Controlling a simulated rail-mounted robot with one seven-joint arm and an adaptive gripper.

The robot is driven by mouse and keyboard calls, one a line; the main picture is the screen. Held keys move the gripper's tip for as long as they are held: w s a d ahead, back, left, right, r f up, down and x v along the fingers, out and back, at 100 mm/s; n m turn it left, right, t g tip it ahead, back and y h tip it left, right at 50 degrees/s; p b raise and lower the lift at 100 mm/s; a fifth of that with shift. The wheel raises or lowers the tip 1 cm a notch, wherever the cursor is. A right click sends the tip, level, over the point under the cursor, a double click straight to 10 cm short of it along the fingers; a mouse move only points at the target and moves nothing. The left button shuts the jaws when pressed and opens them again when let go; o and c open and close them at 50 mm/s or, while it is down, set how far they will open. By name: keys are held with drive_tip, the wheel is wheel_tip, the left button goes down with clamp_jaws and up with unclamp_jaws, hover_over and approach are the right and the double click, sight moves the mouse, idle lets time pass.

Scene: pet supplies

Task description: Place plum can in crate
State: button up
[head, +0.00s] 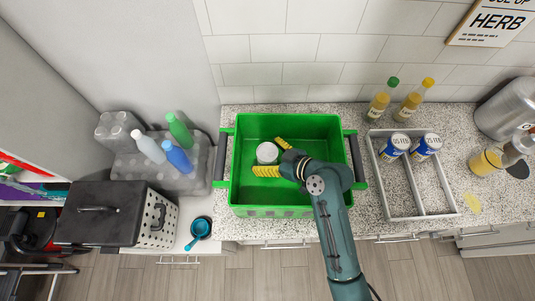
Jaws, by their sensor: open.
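The green crate (240,190) stands on the counter in the middle of the head view. A round can with a pale grey-white top (267,151) is inside its walls, left of centre. I see mostly the can's top, so its side colour and label are hidden. I cannot tell for certain that it rests on the crate floor. My gripper (268,157) reaches into the crate from the right. Its two yellow fingers are spread open, one above and one below the can in the picture. Whether either finger touches the can is not clear.
A grey divided tray (408,211) right of the crate holds two blue-and-white cans (426,147). Two yellow bottles (408,106) stand behind it. The crate's handles and walls surround my gripper.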

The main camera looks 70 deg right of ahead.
sight(276, 158)
drive_tip(key=shift+r, duration=0.15)
drive_tip(key=shift+s+r, duration=0.2)
drive_tip(key=shift+s, duration=0.1)
drive_tip(key=v, duration=0.7)
drive_tip(key=shift+f, duration=0.1)
